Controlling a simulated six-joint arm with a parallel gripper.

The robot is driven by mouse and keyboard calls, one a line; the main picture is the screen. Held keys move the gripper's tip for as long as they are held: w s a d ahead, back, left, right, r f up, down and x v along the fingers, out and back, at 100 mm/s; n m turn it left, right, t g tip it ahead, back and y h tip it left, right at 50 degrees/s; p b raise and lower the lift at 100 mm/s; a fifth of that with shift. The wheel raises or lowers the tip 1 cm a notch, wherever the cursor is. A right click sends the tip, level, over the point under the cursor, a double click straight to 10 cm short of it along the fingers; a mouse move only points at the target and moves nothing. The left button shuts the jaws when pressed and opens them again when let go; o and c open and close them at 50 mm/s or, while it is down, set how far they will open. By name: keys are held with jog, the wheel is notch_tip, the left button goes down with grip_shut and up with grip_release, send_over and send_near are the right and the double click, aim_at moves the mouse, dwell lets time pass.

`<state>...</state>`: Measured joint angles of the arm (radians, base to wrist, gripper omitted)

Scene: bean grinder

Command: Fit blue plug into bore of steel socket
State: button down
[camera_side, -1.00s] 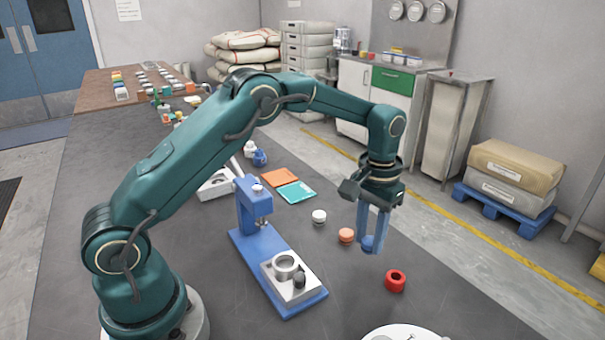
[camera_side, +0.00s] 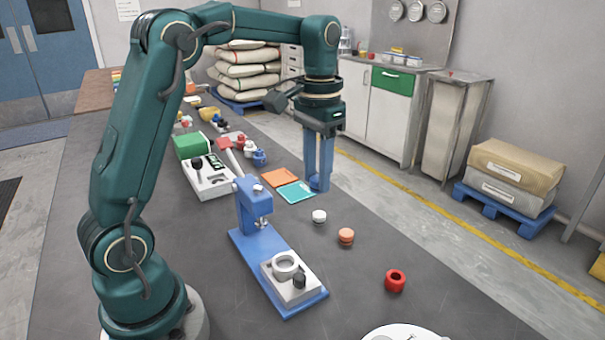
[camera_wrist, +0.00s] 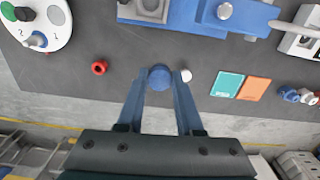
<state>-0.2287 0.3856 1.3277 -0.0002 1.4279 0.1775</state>
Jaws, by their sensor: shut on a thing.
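My gripper (camera_side: 319,185) is shut on the blue plug (camera_side: 315,184) and holds it up in the air, above the far right side of the table, near the teal card. In the wrist view the blue plug (camera_wrist: 160,77) sits between the two fingertips. The steel socket (camera_side: 286,265) is a grey ring on a steel block, on the base of the blue press (camera_side: 257,238), nearer the camera and to the left of my gripper. In the wrist view the socket block (camera_wrist: 147,8) shows at the top edge. The inside of its bore is hard to make out.
A white plug (camera_side: 319,216), an orange plug (camera_side: 346,236) and a red ring (camera_side: 395,281) stand in a row right of the press. Teal (camera_side: 296,191) and orange (camera_side: 283,176) cards lie flat behind. A round white plate (camera_wrist: 35,22) is at the wrist view's top left.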

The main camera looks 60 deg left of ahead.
jog(key=s+d+r, duration=0.2)
jog(key=s+d, duration=0.1)
jog(key=s, duration=0.1)
jog(key=s+a+f+n, duration=0.2)
jog(key=s+a, duration=0.8)
jog(key=s, duration=0.1)
send_over(284, 267)
notch_tip(284, 267, down, 7)
jog(key=shift+f, duration=1.95)
